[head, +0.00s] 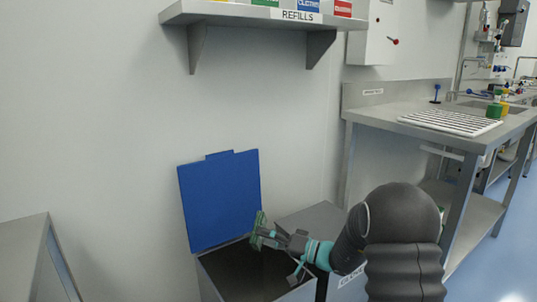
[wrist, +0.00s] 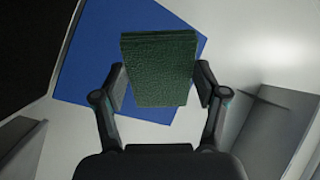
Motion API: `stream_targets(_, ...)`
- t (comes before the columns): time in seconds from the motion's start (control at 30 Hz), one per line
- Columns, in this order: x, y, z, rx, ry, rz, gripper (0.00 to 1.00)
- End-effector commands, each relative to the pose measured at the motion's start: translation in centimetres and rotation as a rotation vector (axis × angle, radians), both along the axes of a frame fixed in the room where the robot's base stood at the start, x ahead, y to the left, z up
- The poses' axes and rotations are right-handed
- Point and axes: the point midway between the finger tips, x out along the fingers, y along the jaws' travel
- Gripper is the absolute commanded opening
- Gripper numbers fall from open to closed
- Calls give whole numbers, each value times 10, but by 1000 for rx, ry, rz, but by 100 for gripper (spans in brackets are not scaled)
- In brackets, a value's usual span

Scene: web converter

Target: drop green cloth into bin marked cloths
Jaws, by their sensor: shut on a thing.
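The green cloth (wrist: 158,70) is a folded, flat dark-green block held between the two fingers of my gripper (wrist: 160,88) in the wrist view. In the head view the cloth (head: 258,230) shows small and edge-on at the tip of my gripper (head: 263,234). My gripper is over the open top of a grey bin (head: 225,280), in front of its raised blue lid (head: 221,200). The lid also shows behind the cloth in the wrist view (wrist: 95,60). The bin's front label is not in view, so its marking cannot be read.
A second grey bin, lid shut (head: 312,220), stands to the right with a partly hidden label. A shelf marked REFILLS (head: 255,14) is on the wall above. A metal bench (head: 440,130) stands at right, and a grey table (head: 25,240) at left.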

Motion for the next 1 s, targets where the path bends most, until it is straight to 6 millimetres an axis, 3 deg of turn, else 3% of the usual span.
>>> stream_targets(0.2, -3, 10, -18, 0, 4, 15, 39)
stream_targets(0.53, -2, 9, -52, 1, 3, 15, 39)
stream_targets(0.9, -2, 8, -57, 1, 0, 11, 39)
stream_targets(0.93, -2, 8, -57, 1, 0, 11, 79)
stream_targets(1.0, -2, 8, -57, 1, 0, 11, 97)
